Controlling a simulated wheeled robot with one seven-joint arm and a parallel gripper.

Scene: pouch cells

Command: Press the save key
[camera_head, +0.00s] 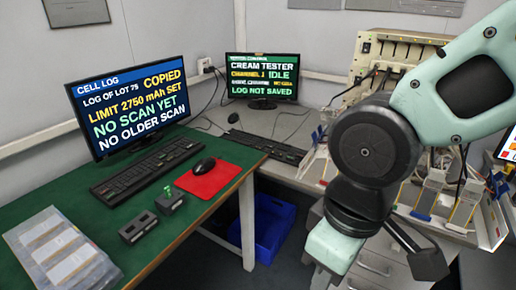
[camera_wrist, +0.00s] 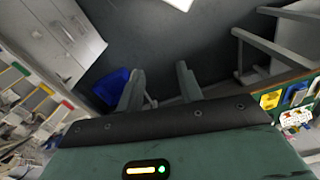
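The monitor (camera_head: 262,76) at the back reads "cream tester", "channel 1 idle" and "log not saved". A dark keyboard (camera_head: 266,147) lies in front of it on the pale bench. Another monitor (camera_head: 128,105), headed "cell log", and its keyboard (camera_head: 146,171) are on the green desk. I cannot make out a key marked save. In the wrist view my gripper (camera_wrist: 160,68) has its two fingers apart, with nothing between them, above the floor. In the head view my arm reaches in from the right; the fingers cannot be made out.
The green desk (camera_head: 209,217) holds a mouse (camera_head: 203,165) on a red mat (camera_head: 212,180), small grey blocks (camera_head: 138,227) and bagged pouch cells (camera_head: 62,248). A blue bin (camera_head: 272,222) stands on the floor. A cream rack (camera_head: 392,58) with cables stands behind my arm.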

